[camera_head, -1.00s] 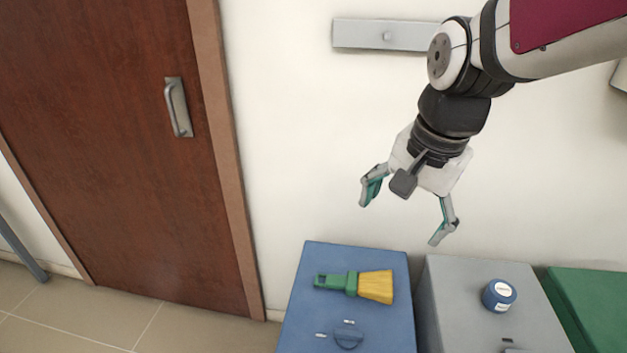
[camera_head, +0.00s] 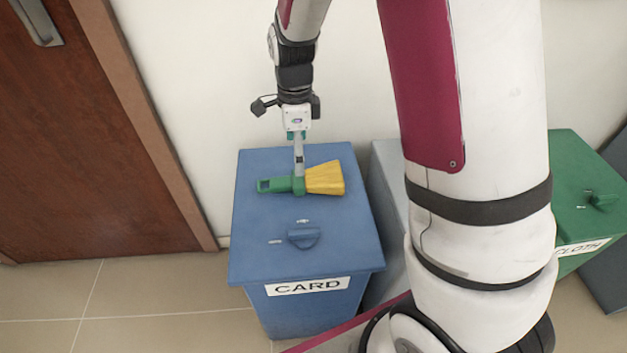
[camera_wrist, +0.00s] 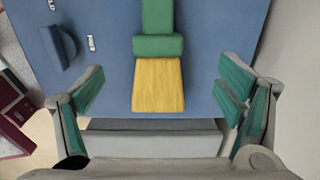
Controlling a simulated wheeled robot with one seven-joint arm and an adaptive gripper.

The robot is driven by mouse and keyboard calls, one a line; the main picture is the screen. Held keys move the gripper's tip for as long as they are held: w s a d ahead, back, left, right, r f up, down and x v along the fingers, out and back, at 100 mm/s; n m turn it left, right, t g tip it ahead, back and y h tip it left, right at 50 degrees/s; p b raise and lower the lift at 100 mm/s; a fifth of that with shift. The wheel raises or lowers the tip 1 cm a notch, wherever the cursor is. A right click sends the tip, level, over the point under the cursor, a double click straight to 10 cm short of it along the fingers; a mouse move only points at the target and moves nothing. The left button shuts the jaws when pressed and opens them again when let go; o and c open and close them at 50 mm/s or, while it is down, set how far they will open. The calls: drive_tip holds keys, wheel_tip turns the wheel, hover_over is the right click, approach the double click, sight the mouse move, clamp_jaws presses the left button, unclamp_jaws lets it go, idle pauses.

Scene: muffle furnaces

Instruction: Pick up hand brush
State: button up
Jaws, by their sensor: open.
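The hand brush (camera_head: 322,179) has a green handle and yellow bristles and lies flat on top of the blue bin (camera_head: 258,227) labelled CARD. My gripper (camera_head: 299,170) is pointed down over the brush, near where the handle meets the bristles. In the wrist view the brush (camera_wrist: 157,80) lies in the middle, with the bristles towards the gripper's side of the picture. The open fingers of my gripper (camera_wrist: 160,100) stand wide apart to the left and right of it, not touching it.
A round blue handle (camera_head: 303,236) sticks up from the bin lid in front of the brush. A grey bin (camera_head: 384,165) stands to the right, partly hidden by my arm. A green bin (camera_head: 575,178) labelled CLOTH is farther right. The white wall (camera_head: 200,90) is behind.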

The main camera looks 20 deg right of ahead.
sight(300, 182)
wheel_tip(300, 182, down, 8)
drive_tip(key=shift+s+f+b, duration=0.15)
drive_tip(key=shift+f+b, duration=0.1)
drive_tip(key=shift+b, duration=0.95)
drive_tip(key=c, duration=1.3)
